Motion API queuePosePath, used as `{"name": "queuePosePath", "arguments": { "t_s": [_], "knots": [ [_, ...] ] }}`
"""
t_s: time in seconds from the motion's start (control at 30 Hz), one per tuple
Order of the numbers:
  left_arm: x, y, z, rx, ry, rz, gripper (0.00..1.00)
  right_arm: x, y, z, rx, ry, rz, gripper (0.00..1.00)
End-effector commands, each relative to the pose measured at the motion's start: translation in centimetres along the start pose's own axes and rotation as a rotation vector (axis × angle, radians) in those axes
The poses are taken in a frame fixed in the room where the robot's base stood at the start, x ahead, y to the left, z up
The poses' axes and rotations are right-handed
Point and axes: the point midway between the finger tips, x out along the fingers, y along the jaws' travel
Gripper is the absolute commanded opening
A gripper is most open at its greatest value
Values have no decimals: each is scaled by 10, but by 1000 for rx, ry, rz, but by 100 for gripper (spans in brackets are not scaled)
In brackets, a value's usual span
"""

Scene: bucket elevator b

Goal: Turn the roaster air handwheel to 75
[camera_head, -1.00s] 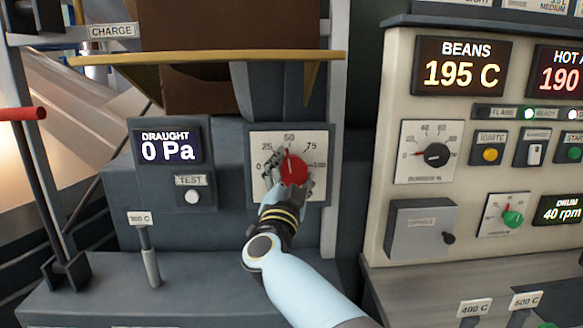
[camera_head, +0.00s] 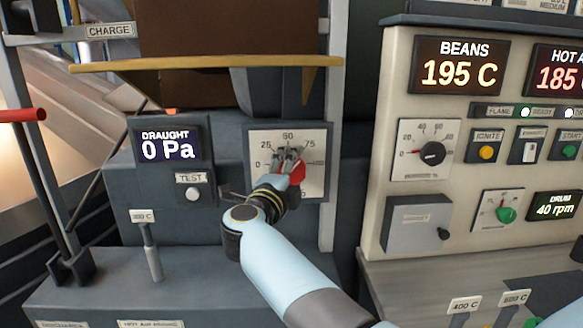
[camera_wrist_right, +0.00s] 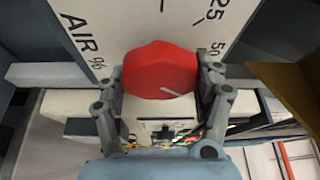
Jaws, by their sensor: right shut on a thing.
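The roaster air handwheel is a red knob (camera_head: 298,173) on a white dial plate (camera_head: 312,186) marked 0, 25, 50, 75 and 100 in a grey housing. My right gripper (camera_head: 287,160) comes up from below and covers much of the knob. In the right wrist view, the knob (camera_wrist_right: 160,72) sits between the two fingers of my right gripper (camera_wrist_right: 162,82), shut on its sides. A short white line shows on the knob's lower part, but I cannot tell the reading. The wrist view also shows the "AIR %" lettering on the dial plate (camera_wrist_right: 120,25). My left gripper is out of view.
A draught display (camera_head: 167,146) reading 0 Pa and a test button (camera_head: 193,194) are left of the dial. A yellow-edged ledge (camera_head: 200,64) overhangs it. A control panel (camera_head: 385,190) with a black knob (camera_head: 432,153) stands to the right.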

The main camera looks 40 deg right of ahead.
Motion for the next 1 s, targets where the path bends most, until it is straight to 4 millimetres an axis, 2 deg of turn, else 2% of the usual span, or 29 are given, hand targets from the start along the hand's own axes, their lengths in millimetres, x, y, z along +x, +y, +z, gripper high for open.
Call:
{"name": "queuePosePath", "arguments": {
  "t_s": [0.3, 0.77, 0.8, 0.93, 1.0],
  "knots": [
    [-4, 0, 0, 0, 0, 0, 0, 0, 1, 0, 80, 0, 34, 35],
    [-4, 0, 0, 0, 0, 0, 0, 0, 2, 0, 88, 0, 38, 35],
    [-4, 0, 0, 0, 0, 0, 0, 0, 2, 0, 88, 0, 38, 72],
    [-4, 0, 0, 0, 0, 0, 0, 0, 1, 0, 88, 0, 38, 89],
    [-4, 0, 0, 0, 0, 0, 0, 0, 1, 0, 88, 1, 37, 91]
  ]
}}
